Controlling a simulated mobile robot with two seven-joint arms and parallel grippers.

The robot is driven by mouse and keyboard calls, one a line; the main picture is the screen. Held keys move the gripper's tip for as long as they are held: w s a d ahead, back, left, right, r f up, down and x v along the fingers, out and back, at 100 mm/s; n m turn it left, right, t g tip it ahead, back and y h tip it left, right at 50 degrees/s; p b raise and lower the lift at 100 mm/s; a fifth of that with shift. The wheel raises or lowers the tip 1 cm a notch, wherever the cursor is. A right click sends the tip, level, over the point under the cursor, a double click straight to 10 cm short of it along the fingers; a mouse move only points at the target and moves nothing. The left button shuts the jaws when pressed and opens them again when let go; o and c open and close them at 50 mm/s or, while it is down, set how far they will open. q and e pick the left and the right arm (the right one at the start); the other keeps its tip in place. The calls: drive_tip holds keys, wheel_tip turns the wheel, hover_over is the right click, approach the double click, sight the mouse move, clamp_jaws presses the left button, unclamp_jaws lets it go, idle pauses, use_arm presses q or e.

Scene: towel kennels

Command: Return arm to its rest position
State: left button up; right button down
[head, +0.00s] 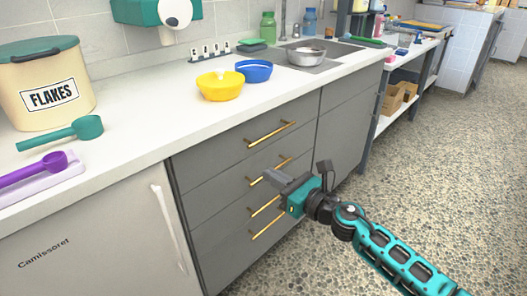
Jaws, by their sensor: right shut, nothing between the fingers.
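My right arm comes in from the lower right, over the pebbled floor. Its gripper (272,176) is in front of the grey drawer cabinet (215,195), near the brass drawer handles. Its dark fingers point left and are shut, with nothing held. The drawers look closed. Whether the fingers touch a handle cannot be told from this view. My left gripper is not in view.
The white counter (150,140) holds a yellow bowl (220,87), a blue bowl (254,72), a flakes bin (45,85), a teal scoop (70,132) and a purple scoop (35,170). A sink (310,60) is farther back. Open floor (440,160) lies right.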

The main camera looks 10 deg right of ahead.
drive_tip(key=s+d+f+n+g+h, duration=0.1)
drive_tip(key=s+d+f+n+h, duration=0.15)
drive_tip(key=s+f+n, duration=0.5)
drive_tip(key=s+d+f+n+g+h, duration=0.1)
drive_tip(key=s+f+n+h, duration=0.2)
drive_tip(key=s+n, duration=0.85)
drive_tip(key=s+d+f+n+g+h, duration=0.15)
drive_tip(key=s+f+n, duration=0.4)
drive_tip(key=n, duration=0.75)
use_arm(q)
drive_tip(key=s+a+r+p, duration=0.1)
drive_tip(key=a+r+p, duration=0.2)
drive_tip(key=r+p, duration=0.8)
drive_tip(key=p, duration=0.5)
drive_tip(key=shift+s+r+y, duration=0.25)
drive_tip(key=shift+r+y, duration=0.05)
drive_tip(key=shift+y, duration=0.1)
use_arm(e)
wheel_tip(320, 180, up, 12)
drive_tip(key=s+d+m+h, duration=0.1)
drive_tip(key=d+h, duration=0.1)
drive_tip(key=shift+s+d+r, duration=0.15)
drive_tip(key=shift+s+d, duration=0.15)
drive_tip(key=shift+s, duration=0.1)
